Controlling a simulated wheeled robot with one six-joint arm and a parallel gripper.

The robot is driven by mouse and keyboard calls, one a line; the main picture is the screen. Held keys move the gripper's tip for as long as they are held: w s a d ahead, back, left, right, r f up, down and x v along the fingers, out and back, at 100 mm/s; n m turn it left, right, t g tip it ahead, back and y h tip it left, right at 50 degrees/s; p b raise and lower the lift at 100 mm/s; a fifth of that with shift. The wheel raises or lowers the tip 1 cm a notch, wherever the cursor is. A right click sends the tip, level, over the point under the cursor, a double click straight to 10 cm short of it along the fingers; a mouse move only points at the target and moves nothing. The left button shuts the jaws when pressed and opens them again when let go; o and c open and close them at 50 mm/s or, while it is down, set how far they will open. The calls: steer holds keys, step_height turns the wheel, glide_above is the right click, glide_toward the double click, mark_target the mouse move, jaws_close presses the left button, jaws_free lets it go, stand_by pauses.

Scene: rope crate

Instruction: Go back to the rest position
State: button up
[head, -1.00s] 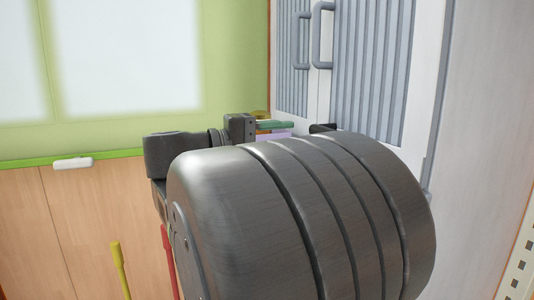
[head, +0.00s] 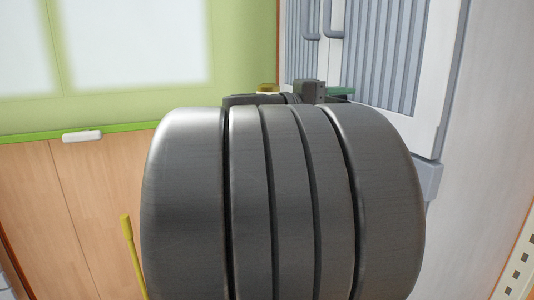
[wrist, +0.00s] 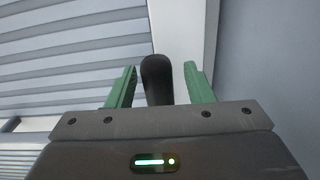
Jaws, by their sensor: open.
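My gripper (wrist: 160,72) shows in the wrist view with its two green fingers apart. A dark, rounded bar (wrist: 157,82) shows between the fingers; I cannot tell what it is or whether they touch it. In the head view my gripper (head: 340,92) is mostly hidden behind my own large grey arm link, with only a bit of green showing in front of the cabinet. The grey cabinet (head: 388,60) has slatted doors and grey-blue handles (head: 329,20) above my gripper.
A yellow stick (head: 129,250) stands at the lower left. The wood-panelled wall (head: 90,190) is at the left. My arm link hides the middle of the head view.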

steer(key=shift+x, duration=0.8)
steer(key=shift+a, duration=0.1)
steer(key=p+v, duration=0.2)
steer(key=v, duration=1.2)
steer(key=shift+r, duration=0.1)
steer(key=b+x, duration=0.2)
steer(key=x, duration=1.1)
steer(key=shift+d, duration=0.25)
steer(key=shift+w+d+r+n+p, duration=0.2)
steer(key=shift+d+r+n+p, duration=0.15)
steer(key=shift+p, duration=0.45)
steer(key=shift+r+n+p, duration=0.2)
steer(key=shift+n+p, duration=0.45)
steer(key=shift+p, duration=0.5)
